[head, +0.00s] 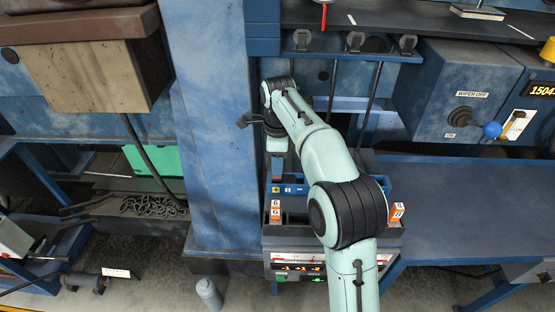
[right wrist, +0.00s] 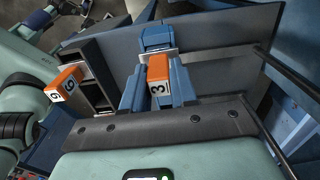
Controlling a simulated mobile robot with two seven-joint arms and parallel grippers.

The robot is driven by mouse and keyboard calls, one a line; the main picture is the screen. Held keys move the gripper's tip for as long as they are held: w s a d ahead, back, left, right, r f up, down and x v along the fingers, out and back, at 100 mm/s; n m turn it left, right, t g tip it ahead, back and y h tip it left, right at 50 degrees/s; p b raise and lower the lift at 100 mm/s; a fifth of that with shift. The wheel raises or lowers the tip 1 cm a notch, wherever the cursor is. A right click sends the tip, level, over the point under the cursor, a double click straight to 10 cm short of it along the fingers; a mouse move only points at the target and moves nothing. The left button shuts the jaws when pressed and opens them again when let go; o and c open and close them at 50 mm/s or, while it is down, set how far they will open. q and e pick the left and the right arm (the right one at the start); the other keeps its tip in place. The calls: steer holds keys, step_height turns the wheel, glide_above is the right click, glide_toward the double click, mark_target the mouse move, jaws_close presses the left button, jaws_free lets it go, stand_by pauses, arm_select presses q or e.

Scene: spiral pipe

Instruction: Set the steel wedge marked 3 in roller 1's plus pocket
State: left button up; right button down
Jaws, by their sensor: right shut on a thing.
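My right gripper (right wrist: 150,92) shows in the right wrist view with blue fingers, shut on the wedge marked 3 (right wrist: 158,74), which has an orange block end with a black 3. A little grey metal shows beside the block; the rest of the wedge is hidden. In the head view my right arm reaches over the dark rack, and the gripper (head: 277,160) points down behind a blue strip with small marks (head: 289,189). The wedge is not clear there. My left gripper is not in view.
A wedge marked 6 or 9 (right wrist: 65,83) sits beside dark slots in the wrist view. A blue column (head: 215,130) rises close left of the gripper.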

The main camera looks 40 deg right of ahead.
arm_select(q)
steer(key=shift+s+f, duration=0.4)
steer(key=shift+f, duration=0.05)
arm_select(e)
steer(key=shift+f, duration=0.8)
steer(key=c, duration=0.8)
jaws_free()
